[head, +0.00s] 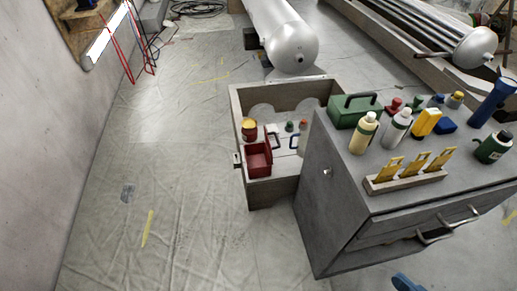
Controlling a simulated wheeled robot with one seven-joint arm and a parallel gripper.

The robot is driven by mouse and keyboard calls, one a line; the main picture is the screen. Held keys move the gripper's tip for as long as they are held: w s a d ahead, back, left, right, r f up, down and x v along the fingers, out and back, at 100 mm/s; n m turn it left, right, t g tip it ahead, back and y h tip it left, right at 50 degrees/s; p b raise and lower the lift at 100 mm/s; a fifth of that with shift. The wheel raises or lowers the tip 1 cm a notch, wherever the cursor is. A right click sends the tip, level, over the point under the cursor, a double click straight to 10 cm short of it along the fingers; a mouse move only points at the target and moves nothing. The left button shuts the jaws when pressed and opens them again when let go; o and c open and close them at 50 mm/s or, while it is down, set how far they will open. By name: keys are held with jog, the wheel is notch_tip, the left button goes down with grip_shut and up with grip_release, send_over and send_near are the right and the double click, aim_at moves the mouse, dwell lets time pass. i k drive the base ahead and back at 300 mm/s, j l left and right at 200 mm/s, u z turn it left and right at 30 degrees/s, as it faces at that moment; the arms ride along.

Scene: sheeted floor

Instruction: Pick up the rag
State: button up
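I cannot make out the rag for certain. A blue item (408,282) lies on the floor at the bottom edge, in front of the grey cabinet; it is partly cut off and may be cloth, but I cannot tell. My gripper is not in view.
The grey cabinet (325,223) carries bottles, a green toolbox (355,110) and a yellow-tool rack (405,181). A wooden crate (268,189) with cans and a red box (258,160) adjoins it. A silver tank (290,45) lies behind. The left floor is mostly clear.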

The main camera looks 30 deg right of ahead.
aim_at(273, 127)
jog(key=k+l, duration=0.15)
jog(key=l, duration=0.3)
jog(key=k+l+u, duration=0.15)
jog(key=l, duration=0.25)
jog(key=k+l, duration=0.1)
jog(key=l, duration=0.35)
jog(key=k+l+u, duration=0.1)
jog(key=l, duration=0.3)
jog(key=k+l, duration=0.25)
jog(key=l, duration=0.15)
jog(key=i+j+z, duration=0.3)
jog(key=j, duration=0.25)
jog(key=i+j+z, duration=0.15)
jog(key=i+j, duration=0.05)
jog(key=j, duration=0.1)
